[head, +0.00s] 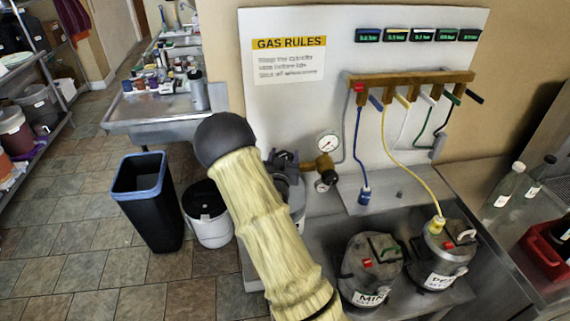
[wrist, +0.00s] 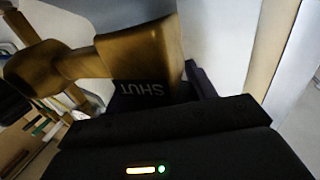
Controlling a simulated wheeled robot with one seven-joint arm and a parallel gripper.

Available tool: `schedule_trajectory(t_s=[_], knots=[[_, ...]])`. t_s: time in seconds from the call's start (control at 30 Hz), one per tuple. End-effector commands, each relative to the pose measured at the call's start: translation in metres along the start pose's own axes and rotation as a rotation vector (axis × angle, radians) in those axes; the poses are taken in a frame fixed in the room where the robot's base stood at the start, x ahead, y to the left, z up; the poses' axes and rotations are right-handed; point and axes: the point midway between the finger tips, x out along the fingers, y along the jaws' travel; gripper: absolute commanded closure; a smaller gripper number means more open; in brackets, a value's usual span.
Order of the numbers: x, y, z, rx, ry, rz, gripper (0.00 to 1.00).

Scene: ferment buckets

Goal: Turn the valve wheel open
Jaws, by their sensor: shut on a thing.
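The brass regulator (head: 320,165) with a round gauge (head: 329,143) is mounted low on the white gas panel. My gripper (head: 286,166) is at the left end of this brass fitting, shut on the valve wheel; my arm and gripper hide the wheel in the head view. In the wrist view, the brass body (wrist: 145,50) stands close in front of my dark gripper (wrist: 165,105). A dark face with the word SHUT (wrist: 140,89), upside down, shows beside the brass. The wheel's outline and angle cannot be made out.
A black bin (head: 147,205) and a white drum (head: 207,222) stand left of my arm.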

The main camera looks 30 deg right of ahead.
Motion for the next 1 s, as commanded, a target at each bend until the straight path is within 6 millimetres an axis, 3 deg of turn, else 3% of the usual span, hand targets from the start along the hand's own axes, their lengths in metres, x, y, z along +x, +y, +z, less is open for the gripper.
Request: schedule_trajectory(t_s=[1.0], knots=[[-0.004,-0.011,0.0,-0.001,0.006,-0.776,0.67]])
